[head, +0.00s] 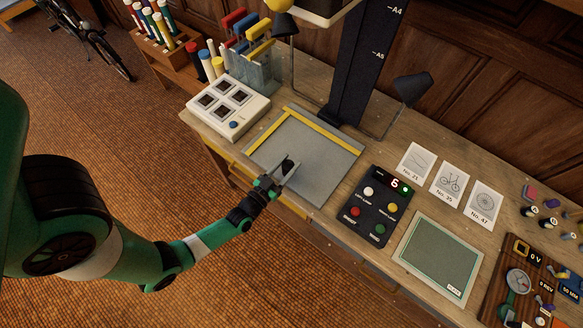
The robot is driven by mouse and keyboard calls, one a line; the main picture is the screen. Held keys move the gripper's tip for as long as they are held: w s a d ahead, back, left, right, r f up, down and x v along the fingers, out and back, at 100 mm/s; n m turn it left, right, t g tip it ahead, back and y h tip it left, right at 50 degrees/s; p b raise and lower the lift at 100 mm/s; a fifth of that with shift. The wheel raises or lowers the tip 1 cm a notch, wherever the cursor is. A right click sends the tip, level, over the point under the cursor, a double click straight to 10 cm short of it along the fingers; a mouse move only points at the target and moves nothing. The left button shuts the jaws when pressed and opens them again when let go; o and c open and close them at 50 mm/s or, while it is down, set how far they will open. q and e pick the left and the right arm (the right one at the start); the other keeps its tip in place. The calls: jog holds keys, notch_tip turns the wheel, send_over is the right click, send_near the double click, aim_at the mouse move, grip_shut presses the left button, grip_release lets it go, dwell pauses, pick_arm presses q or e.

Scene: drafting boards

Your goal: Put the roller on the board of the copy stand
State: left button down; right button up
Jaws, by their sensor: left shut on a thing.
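The copy stand's board (322,158) is a grey square with yellow strips along two edges, lying on the workbench at the foot of a dark column (357,70). My left gripper (285,170) reaches over the board's near part. It is shut on a small dark thing, seemingly the roller (288,163), most of which the fingers hide. I cannot tell whether the roller touches the board or is held just above it. My right gripper is not in view.
A white box with dark windows (207,112) stands left of the board. A dark button panel (373,222) and a green-grey pad (437,255) lie to its right, with picture cards (450,183) behind. A black lamp (412,88) overhangs the right side. The board's middle is clear.

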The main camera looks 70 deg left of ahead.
pick_arm(q)
notch_tip(320, 180, down, 2)
jog(key=shift+f+b, duration=0.2)
jog(key=shift+b, duration=0.25)
jog(key=shift+s, duration=0.15)
jog(key=shift+r, duration=0.15)
jog(key=shift+c, duration=1.7)
grip_release()
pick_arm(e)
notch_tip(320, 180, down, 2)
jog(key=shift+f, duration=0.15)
